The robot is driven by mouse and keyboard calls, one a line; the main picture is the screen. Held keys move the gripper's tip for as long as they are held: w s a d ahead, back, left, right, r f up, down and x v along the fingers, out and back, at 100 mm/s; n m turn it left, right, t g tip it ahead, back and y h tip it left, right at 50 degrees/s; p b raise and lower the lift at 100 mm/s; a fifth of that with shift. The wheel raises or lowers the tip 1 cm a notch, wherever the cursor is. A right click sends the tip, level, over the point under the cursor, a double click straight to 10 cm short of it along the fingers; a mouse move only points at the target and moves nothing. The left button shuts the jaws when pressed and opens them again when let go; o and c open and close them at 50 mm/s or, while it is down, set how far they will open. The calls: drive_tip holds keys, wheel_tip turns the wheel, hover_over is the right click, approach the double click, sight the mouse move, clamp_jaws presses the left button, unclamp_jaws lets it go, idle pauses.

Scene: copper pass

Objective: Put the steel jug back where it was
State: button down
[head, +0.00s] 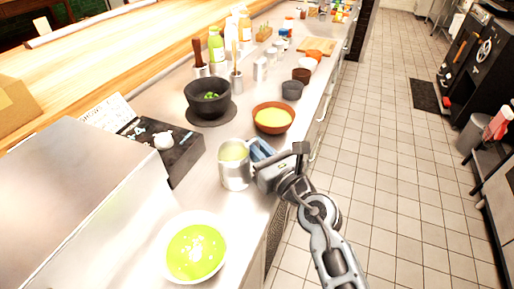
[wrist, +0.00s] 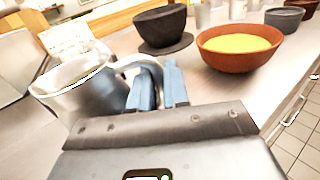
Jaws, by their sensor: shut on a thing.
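The steel jug (head: 235,172) is upright at the counter's right side in the head view, with pale green content inside. In the wrist view the jug (wrist: 95,98) is at the left, its handle reaching toward my fingers. My gripper (head: 262,150) has blue fingers and is shut on the jug's handle from the right. The fingers also show in the wrist view (wrist: 158,88). I cannot tell whether the jug's base touches the counter.
A white bowl of green soup (head: 193,274) stands in front of the jug. A terracotta bowl (head: 273,128) and a dark mortar (head: 208,109) on a round mat stand behind it. A dark scale-like device (head: 180,158) is at left. Bare steel counter (head: 200,197) lies between.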

drive_tip(key=shift+f, duration=0.15)
drive_tip(key=c, duration=1.1)
unclamp_jaws()
drive_tip(key=b+v, duration=0.1)
drive_tip(key=v, duration=1.1)
drive_tip(key=shift+r, duration=0.2)
